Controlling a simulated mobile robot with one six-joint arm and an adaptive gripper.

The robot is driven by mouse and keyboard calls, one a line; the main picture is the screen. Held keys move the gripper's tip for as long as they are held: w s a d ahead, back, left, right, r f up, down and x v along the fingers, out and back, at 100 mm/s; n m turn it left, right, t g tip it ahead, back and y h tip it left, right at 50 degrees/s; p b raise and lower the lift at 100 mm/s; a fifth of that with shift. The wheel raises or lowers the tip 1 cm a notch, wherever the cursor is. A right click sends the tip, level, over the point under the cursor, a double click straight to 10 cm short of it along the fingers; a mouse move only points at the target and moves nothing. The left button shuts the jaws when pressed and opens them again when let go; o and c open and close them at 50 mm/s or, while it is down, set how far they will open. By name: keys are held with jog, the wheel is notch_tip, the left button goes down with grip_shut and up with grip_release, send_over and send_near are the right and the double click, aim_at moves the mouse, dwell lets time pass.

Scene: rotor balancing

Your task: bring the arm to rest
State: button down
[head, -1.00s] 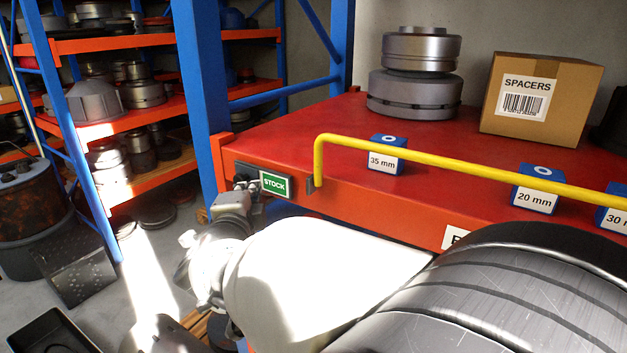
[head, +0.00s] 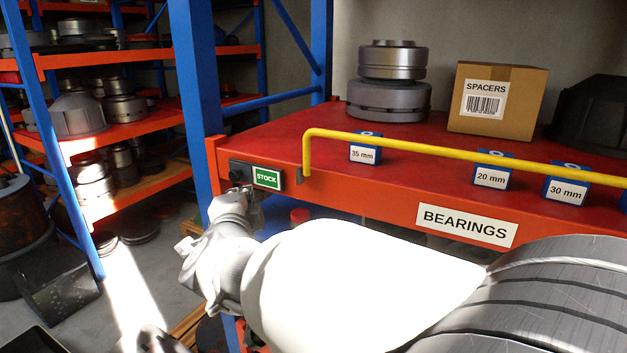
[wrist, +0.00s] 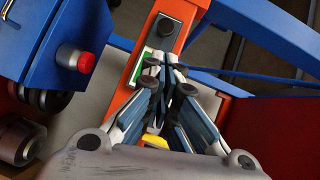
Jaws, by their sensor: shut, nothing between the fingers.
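My arm (head: 350,270) stretches across the lower part of the head view, pale and partly in bright light. My gripper (head: 256,212) is at its far end, small and partly hidden by the wrist, in front of the orange beam just below the green STOCK sign (head: 267,178). In the wrist view my gripper (wrist: 168,78) has its fingers together with nothing between them. The fingers overlap the orange beam (wrist: 130,104) in that picture, below a black box (wrist: 165,33). Whether they touch the beam cannot be told.
The red shelf (head: 270,143) carries blue bearing boxes (head: 366,148), stacked metal rotors (head: 389,98) and a SPACERS carton (head: 497,101). A yellow rail (head: 440,149) runs along its front. A blue upright (head: 199,80) stands left. A red button (wrist: 86,62) shows in the wrist view.

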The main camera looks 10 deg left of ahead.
jog(key=s+d+f+n+g+h+b, duration=0.2)
jog(key=s+d+f+n+g+b, duration=0.3)
jog(key=s+d+f, duration=1)
jog(key=s+d+f+n+g+h+b, duration=0.2)
jog(key=s+d+f+n+g+b, duration=0.4)
jog(key=s+d+f, duration=0.9)
jog(key=s+d+n+b, duration=0.2)
jog(key=d+b, duration=0.2)
jog(key=shift+s+d+n, duration=0.2)
jog(key=shift+s+n, duration=0.1)
jog(key=shift+s, duration=0.05)
